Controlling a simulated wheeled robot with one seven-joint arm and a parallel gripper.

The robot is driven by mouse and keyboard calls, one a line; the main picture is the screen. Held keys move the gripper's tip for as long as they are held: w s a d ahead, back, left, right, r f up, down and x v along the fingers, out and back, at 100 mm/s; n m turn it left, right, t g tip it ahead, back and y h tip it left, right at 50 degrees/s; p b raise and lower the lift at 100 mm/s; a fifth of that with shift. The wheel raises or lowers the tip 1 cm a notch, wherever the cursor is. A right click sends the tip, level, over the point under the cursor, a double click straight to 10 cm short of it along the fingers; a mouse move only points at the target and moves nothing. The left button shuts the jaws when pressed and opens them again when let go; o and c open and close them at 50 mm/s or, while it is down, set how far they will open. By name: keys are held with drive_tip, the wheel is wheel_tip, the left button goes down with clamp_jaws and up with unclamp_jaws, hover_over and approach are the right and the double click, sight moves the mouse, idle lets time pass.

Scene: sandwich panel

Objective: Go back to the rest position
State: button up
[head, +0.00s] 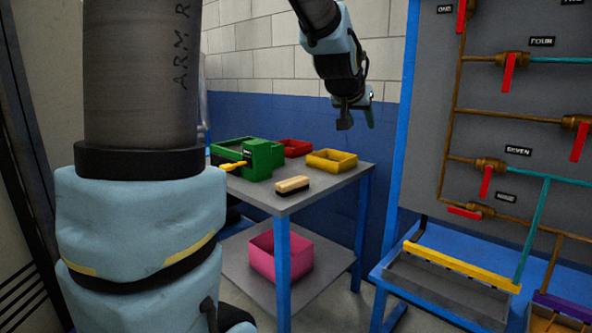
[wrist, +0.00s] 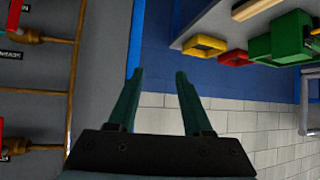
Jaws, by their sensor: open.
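My arm also fills the left side of the head view. The wrist camera's picture is turned, with the table at its upper right.
A pink bin (head: 277,262) sits on the lower shelf. A pipe panel (head: 430,150) with red valve handles stands at right, above a blue bench (head: 378,272).

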drive_tip(key=s+a+f+n+g+y+p, duration=0.3)
drive_tip(key=s+a+f+g, duration=0.5)
drive_tip(key=s+a+f, duration=1)
drive_tip(key=s+a+n+y, duration=0.1)
drive_tip(key=s+a, duration=0.1)
drive_tip(key=a, duration=0.2)
drive_tip(key=shift+a+y+p, duration=0.2)
drive_tip(key=shift+y+p, duration=0.2)
